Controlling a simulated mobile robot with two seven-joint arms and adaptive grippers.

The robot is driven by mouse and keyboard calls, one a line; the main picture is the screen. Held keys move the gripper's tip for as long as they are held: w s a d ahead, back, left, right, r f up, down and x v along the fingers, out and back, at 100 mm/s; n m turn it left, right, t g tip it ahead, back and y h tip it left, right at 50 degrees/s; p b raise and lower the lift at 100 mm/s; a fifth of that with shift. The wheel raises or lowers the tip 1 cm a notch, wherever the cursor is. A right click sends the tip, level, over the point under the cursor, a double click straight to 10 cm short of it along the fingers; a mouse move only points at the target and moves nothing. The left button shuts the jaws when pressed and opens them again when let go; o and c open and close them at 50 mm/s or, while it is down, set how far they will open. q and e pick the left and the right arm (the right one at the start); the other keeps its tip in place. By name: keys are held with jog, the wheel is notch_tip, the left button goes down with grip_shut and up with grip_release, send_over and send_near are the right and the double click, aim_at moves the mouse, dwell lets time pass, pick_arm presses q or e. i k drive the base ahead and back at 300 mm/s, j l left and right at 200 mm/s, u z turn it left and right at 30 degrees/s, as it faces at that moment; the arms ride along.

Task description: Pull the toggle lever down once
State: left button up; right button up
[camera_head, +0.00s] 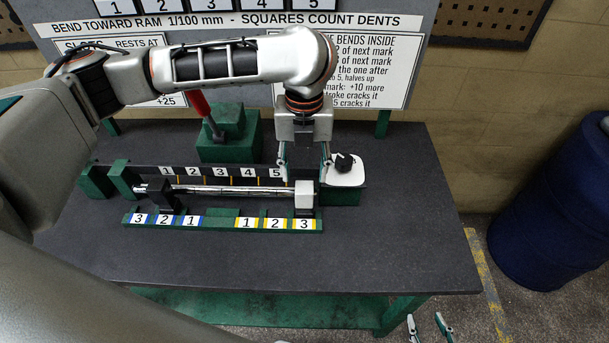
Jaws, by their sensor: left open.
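A lever with a red handle (201,103) rises from a green stepped block (230,140) at the back of the bench. It leans up to the left, and my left arm hides its upper end. I take it for the toggle lever. My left gripper (304,172) points down, open, to the right of the lever, above the right end of a shiny bar (225,190). I cannot tell whether its fingers touch anything. My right gripper (428,328) shows only its fingertips, apart, at the bottom edge, in front of the bench.
The bar lies in a green fixture with numbered marks (218,223). A white block (304,192) is at its right end. A black knob on a white plate (347,172) stands right of my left gripper. The dark bench top (400,240) is clear at front. A blue barrel (555,220) stands right.

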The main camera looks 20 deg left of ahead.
aim_at(197, 98)
jog(key=k, duration=1)
